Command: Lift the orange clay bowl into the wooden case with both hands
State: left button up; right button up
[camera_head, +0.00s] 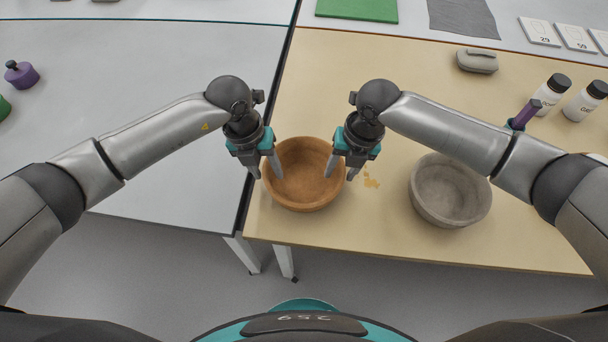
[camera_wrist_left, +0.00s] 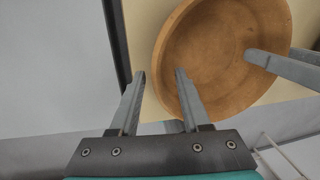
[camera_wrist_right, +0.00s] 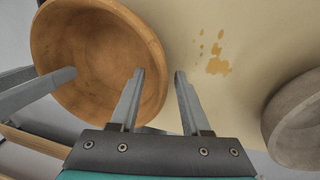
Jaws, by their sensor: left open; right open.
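The orange clay bowl (camera_head: 303,190) stands upright on the tan table near its left edge. My left gripper (camera_head: 264,173) is open at the bowl's left rim. In the left wrist view its fingers (camera_wrist_left: 160,75) are on either side of the bowl wall (camera_wrist_left: 215,60). My right gripper (camera_head: 341,173) is open at the right rim. In the right wrist view its fingers (camera_wrist_right: 159,75) are on either side of the bowl wall (camera_wrist_right: 85,60). I cannot tell whether any finger touches the bowl.
A grey bowl (camera_head: 450,190) stands to the right on the tan table (camera_head: 400,240). Orange-brown spots (camera_head: 370,178) lie between the bowls. White bottles (camera_head: 551,94) and a grey case (camera_head: 477,61) are further back. The white table (camera_head: 150,215) at left has a clear front.

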pick_arm(q)
jog(key=shift+c, duration=0.3)
pick_arm(e)
jog(key=shift+c, duration=0.3)
pick_arm(q)
grip_shut()
pick_arm(e)
grip_shut()
dwell(0.6)
